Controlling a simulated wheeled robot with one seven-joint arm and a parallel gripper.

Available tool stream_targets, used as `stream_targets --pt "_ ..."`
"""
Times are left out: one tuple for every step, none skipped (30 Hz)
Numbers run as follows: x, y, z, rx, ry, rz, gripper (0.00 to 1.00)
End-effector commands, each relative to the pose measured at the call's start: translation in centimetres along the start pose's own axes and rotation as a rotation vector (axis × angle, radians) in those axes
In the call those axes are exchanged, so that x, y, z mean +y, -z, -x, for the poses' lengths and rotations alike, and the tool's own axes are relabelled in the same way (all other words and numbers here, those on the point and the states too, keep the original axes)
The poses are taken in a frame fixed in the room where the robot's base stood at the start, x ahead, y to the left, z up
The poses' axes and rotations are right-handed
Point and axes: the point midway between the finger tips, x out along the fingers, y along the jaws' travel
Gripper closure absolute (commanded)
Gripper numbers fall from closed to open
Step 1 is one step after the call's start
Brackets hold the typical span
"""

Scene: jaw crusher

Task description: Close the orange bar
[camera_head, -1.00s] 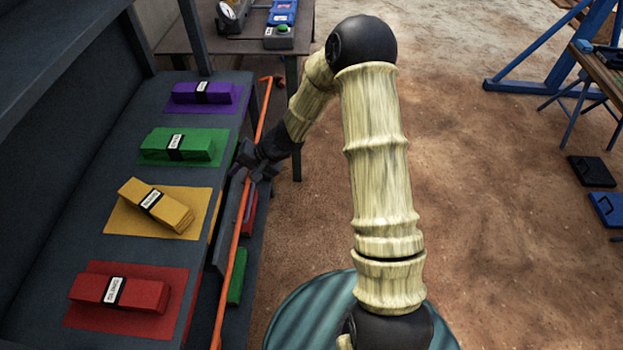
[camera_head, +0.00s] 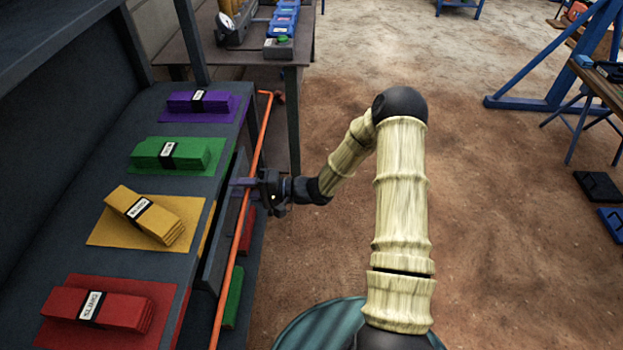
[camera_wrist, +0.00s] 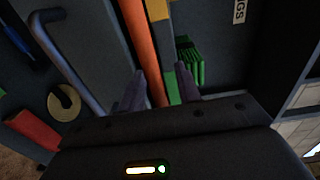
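The orange bar (camera_head: 236,248) is a long thin rod that runs along the open front of the grey shelf unit, below the edge of its top shelf. My gripper (camera_head: 242,185) reaches it from the right, about level with the green and yellow bundles. In the wrist view the orange bar (camera_wrist: 142,45) passes between the two dark fingers of my gripper (camera_wrist: 160,88). The fingers are apart, with space beside the bar. I cannot tell whether either finger touches it.
Purple (camera_head: 201,102), green (camera_head: 172,155), yellow (camera_head: 146,215) and red bundles (camera_head: 97,307) lie on matching mats on the shelf. A grey handle (camera_wrist: 65,60) is beside the bar. A table (camera_head: 262,52) stands behind. Open dirt floor lies to the right.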

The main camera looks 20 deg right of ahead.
Motion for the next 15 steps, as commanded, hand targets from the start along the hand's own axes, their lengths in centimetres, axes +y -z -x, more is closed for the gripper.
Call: stream_targets --pt "0.1 0.1 0.7 0.004 0.014 0.0 0.67" --pt "0.0 0.1 1.2 0.004 0.01 0.001 0.67" --pt "0.0 0.2 2.0 0.004 0.008 0.001 0.67" --pt "0.0 0.2 2.5 0.005 0.007 0.0 0.67" --pt "0.0 0.1 3.0 0.005 0.006 0.0 0.67" --pt "0.0 0.2 3.6 0.006 0.006 -0.001 0.67" --pt "0.0 0.2 4.1 0.006 0.006 -0.001 0.67" --pt "0.0 0.1 4.6 0.004 0.006 -0.001 0.67" --pt "0.0 0.1 5.2 0.004 0.006 -0.001 0.67" --pt "0.1 0.1 5.6 0.003 0.006 -0.001 0.67" --pt "0.1 0.1 6.0 0.001 0.006 0.0 0.67" --pt "0.1 0.0 6.6 0.0 0.005 -0.001 0.67" --pt "0.1 0.0 7.1 -0.001 0.004 -0.001 0.67" --pt "0.1 0.0 7.5 -0.001 0.004 -0.001 0.67" --pt "0.1 0.0 8.2 -0.001 0.004 -0.001 0.67"
